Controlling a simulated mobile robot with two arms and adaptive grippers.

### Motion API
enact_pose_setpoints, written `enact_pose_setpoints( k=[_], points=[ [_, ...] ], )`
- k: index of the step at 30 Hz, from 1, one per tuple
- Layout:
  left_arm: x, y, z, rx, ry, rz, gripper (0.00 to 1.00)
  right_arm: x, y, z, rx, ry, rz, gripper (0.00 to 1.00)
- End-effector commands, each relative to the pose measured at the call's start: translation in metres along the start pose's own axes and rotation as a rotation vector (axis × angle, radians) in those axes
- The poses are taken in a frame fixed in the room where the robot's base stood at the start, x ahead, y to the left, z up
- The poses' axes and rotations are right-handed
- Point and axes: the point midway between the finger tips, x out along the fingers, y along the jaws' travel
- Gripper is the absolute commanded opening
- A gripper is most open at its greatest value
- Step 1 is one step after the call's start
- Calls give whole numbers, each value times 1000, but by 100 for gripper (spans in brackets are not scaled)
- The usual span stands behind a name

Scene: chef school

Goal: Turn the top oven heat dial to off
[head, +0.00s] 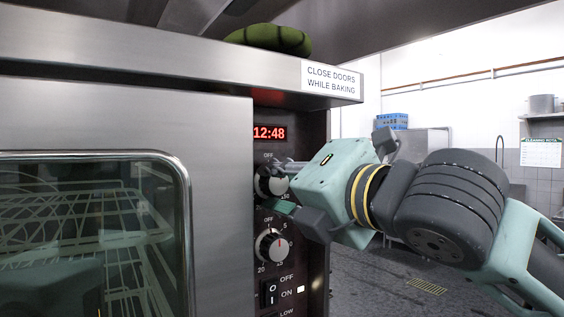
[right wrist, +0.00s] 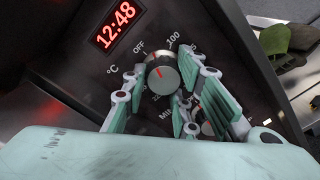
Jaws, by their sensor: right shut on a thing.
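The top oven heat dial (head: 265,183) is a round silver knob under the red clock display, marked OFF, 100 and °C. It shows more clearly in the right wrist view (right wrist: 164,72), with a red pointer line on its face. OFF is printed at its upper left there; I cannot tell the pointer's exact setting. My right gripper (head: 286,187) reaches in from the right, and its fingers are closed on either side of this dial. The fingers partly hide the dial in the head view. My left gripper is not in view.
A timer dial (head: 271,246) and an ON/OFF rocker switch (head: 269,292) sit below on the panel. The clock display (head: 270,132) reads 12:48. The glass oven door (head: 222,190) is left of the panel. A striped green object (head: 268,39) lies on top of the oven.

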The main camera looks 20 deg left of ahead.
Motion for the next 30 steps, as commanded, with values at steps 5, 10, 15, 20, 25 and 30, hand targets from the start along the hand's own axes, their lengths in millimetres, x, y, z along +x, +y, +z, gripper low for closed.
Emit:
enact_pose_setpoints(
  k=[5,10,15,20,25,30],
  points=[
    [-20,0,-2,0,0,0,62,-3,11,8,-138,-14,18,0],
    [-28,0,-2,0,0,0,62,-2,11,6,-233,-15,18,0],
    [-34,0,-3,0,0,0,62,-2,10,4,-293,-15,18,0],
    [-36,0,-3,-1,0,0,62,-2,9,3,-320,-14,19,0],
    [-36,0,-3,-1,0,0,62,-2,8,2,-327,-14,19,0],
    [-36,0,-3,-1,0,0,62,-2,8,1,-327,-13,20,0]
  ],
)
